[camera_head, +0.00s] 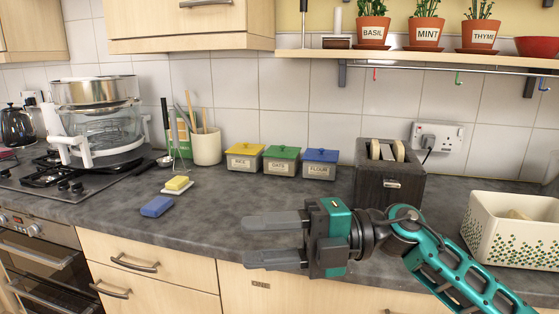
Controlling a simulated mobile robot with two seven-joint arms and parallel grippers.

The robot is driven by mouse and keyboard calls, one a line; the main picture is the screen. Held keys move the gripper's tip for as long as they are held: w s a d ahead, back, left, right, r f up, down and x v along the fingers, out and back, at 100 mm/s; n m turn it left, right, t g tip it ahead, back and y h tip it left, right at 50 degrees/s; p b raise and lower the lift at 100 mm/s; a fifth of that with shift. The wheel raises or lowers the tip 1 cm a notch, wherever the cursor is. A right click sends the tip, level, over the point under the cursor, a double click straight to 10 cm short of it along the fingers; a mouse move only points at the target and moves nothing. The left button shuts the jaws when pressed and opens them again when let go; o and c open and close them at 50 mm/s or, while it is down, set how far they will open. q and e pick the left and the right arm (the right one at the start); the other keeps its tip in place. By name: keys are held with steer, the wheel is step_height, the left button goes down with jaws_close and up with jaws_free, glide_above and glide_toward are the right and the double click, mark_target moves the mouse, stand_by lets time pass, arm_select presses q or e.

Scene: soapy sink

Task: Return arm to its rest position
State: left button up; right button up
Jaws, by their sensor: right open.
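My right gripper (275,240) is open and empty, its two grey fingers pointing left over the front edge of the counter. The teal right arm (440,268) comes in from the lower right. A blue sponge (157,206) lies on the counter to the left of the fingers, apart from them. A yellow sponge (177,183) sits on a small white dish behind it. My left gripper is not in view.
A toaster (389,180) stands behind the arm, and a white dotted bin (512,228) stands to the right. Lidded canisters (281,161) line the wall. A stove (50,175) with a steamer is at left. The counter (225,205) between sponges and gripper is clear.

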steer(key=w+d+f+m+t+h, duration=0.2)
steer(key=d+f+m+t+h, duration=0.25)
steer(key=f+m+t, duration=0.65)
steer(key=w+d+f+m+t+h, duration=0.2)
steer(key=d+f+m+t+h, duration=0.3)
steer(key=m+t, duration=0.8)
steer(key=s+d+f+m+g+h, duration=0.2)
steer(key=s+d+f+m+g, duration=0.1)
steer(key=s+f, duration=0.2)
steer(key=s+d+f+m+g+h, duration=0.2)
steer(key=s+d+f+m+g, duration=0.1)
steer(key=f, duration=0.6)
steer(key=s+d+f+m+g+h, duration=0.2)
steer(key=s+d+f+m+g, duration=0.2)
steer(key=s+f, duration=0.3)
steer(key=shift+f+g+p, duration=0.3)
steer(key=shift+f, duration=0.2)
steer(key=shift+s+d+h, duration=0.1)
steer(key=shift+d+h, duration=0.1)
steer(key=shift+h, duration=0.05)
